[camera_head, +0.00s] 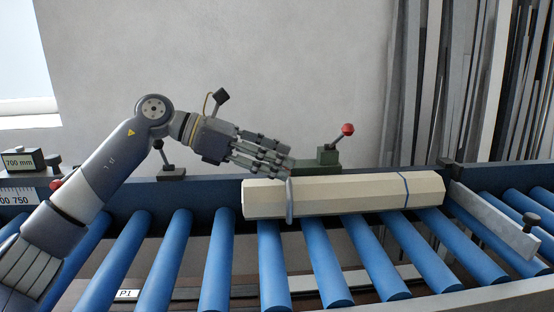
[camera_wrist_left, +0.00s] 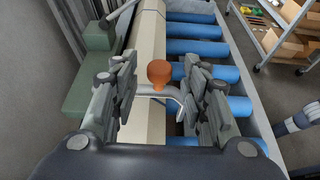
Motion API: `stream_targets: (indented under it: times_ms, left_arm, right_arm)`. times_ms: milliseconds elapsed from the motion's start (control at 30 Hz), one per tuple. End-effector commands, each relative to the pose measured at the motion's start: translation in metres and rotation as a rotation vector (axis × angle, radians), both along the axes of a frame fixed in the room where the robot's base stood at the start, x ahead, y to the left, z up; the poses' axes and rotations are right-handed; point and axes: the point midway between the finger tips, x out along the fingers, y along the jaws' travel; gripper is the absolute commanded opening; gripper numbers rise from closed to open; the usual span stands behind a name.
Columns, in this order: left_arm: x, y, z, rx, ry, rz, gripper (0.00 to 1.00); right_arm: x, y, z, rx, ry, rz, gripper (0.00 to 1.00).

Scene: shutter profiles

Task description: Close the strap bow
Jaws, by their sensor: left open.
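The strap bow (camera_head: 289,200) is a thin grey band standing across the front of the cream profile bundle (camera_head: 345,197). In the left wrist view, a grey curved bar (camera_wrist_left: 177,94) with an orange knob (camera_wrist_left: 158,72) spans the bundle, between my fingers. My left gripper (camera_head: 284,160) is open, its fingertips above the back of the bundle at the bow's upper end. It also shows in the left wrist view (camera_wrist_left: 156,70), with its fingers apart on both sides of the knob. Contact with the bow cannot be told. My right gripper is not in view.
Blue rollers (camera_head: 330,262) carry the bundle. A green block (camera_head: 328,157) with a red-knobbed lever (camera_head: 347,129) stands behind it. A grey stop plate (camera_head: 497,220) is at the right. Grey profiles (camera_head: 480,80) lean on the wall. The left rollers are free.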

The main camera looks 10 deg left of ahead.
Motion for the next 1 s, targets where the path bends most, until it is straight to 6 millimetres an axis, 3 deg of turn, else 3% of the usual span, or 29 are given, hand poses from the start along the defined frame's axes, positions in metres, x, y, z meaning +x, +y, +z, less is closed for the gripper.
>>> stream_targets:
  times_ms: [533,700,1000]
  left_arm:
    - [-0.018,0.091,0.039,0.000,0.000,0.001,0.42]
    - [-0.021,0.103,0.044,0.001,0.000,-0.001,0.42]
    - [-0.022,0.105,0.044,0.001,0.000,-0.001,0.42]
  right_arm:
    - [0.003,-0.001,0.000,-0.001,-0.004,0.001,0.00]
    - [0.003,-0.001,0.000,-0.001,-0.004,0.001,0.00]
    - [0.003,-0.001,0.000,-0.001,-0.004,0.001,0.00]
